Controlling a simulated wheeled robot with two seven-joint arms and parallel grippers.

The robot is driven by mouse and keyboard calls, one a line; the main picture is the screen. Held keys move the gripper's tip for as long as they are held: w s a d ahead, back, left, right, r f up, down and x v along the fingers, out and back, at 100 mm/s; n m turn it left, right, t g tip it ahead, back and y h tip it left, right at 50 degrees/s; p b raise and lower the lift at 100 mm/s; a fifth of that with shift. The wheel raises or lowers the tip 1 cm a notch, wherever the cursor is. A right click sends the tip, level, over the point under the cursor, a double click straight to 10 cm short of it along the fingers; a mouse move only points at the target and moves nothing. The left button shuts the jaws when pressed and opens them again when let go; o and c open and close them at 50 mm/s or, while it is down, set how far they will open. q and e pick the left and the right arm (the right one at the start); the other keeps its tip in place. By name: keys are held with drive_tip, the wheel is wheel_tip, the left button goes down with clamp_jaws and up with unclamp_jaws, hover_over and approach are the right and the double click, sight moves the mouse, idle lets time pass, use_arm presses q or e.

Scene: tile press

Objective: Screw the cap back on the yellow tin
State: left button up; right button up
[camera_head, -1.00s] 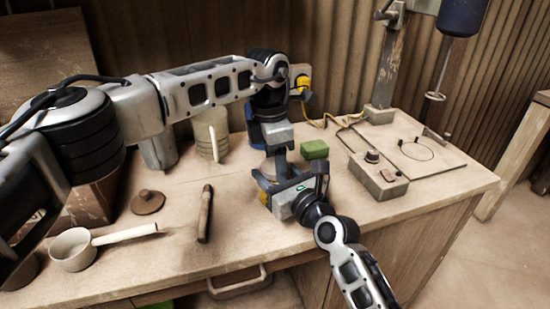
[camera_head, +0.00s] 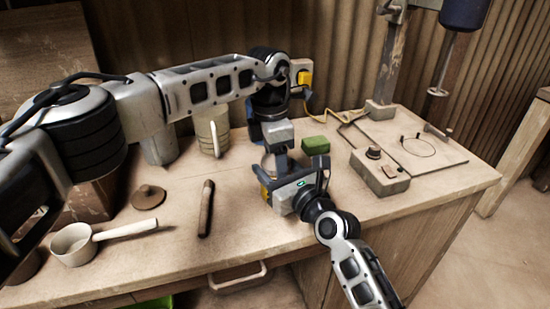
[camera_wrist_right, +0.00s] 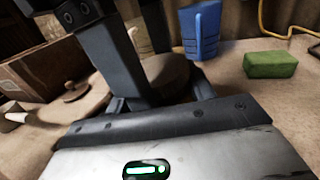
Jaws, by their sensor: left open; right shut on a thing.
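The yellow tin (camera_head: 264,193) shows only as a small patch of yellow behind my right gripper (camera_head: 277,182) in the head view. My right gripper is shut on it near the bench's middle. In the right wrist view a round brownish top (camera_wrist_right: 168,72) sits between the right fingers; I cannot tell whether this is the cap or the tin's own top. My left gripper (camera_head: 281,160) is open and points down right over the tin. One dark left finger (camera_wrist_right: 115,62) hides part of the round top in the wrist view.
A green block (camera_head: 315,145) stands close behind the grippers. A control box (camera_head: 379,172) is to the right. A wooden stick (camera_head: 206,208), a brown knobbed disc (camera_head: 148,197) and a ladle (camera_head: 75,245) lie left. The blue container (camera_wrist_right: 201,30) stands behind.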

use_arm(q)
drive_tip(key=shift+r, duration=0.1)
drive_tip(key=shift+a+r, duration=0.15)
drive_tip(key=shift+r, duration=1.8)
drive_tip(key=c, duration=1)
drive_tip(key=shift+f, duration=0.3)
drive_tip(key=shift+f, duration=0.75)
drive_tip(key=shift+r, duration=0.1)
